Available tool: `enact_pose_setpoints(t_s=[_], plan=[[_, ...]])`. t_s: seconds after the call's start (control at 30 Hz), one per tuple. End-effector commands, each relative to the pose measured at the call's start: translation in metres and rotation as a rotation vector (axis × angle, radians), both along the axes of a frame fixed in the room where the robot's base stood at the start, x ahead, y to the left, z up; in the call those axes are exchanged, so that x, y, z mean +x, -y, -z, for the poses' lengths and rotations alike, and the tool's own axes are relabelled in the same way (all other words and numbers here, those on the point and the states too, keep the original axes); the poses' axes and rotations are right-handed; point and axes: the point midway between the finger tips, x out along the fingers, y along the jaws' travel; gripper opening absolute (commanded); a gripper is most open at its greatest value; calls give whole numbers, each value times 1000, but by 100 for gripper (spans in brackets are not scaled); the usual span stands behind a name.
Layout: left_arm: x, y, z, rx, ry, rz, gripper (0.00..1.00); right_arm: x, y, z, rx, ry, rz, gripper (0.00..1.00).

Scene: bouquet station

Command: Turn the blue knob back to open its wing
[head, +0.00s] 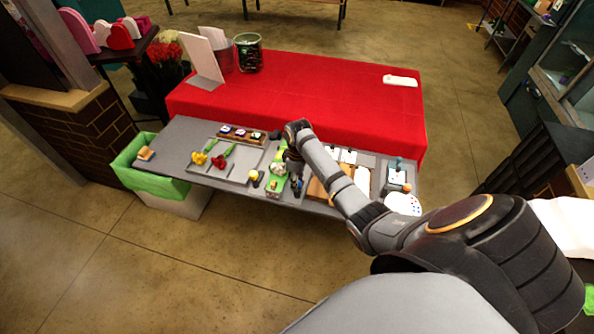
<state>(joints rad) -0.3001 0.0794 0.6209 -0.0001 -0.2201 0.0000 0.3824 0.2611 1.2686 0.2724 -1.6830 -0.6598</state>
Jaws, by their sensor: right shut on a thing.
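A green fixture (278,180) stands on the grey table, with a yellow-orange part at its near end. A small dark blue piece (297,186), which looks like the blue knob, shows at the fixture's right side. My right gripper (292,167) points down over this right side and is shut on the blue knob, as far as I can tell. The hand hides most of the grip and part of the fixture. I cannot make out the wing or its angle. My left gripper is not in view.
The grey table (185,140) also bears a tray (238,172) with red and yellow flowers and a row of small pots (240,135). A wooden board (318,188) and a grey box (397,178) are to the right. A red-covered table (300,90) is behind, a green-lined bin (150,185) left.

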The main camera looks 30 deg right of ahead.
Motion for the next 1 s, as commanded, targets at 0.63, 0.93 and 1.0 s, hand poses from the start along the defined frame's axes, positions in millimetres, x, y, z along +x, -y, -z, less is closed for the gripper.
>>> enact_pose_setpoints(t_s=[0.63,0.93,1.0], plan=[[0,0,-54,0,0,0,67,-1,1,-1,-2,-2,607,0],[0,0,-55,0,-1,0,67,-2,1,1,-1,-2,834,0],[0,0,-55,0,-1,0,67,-2,1,1,-2,-2,873,0]])
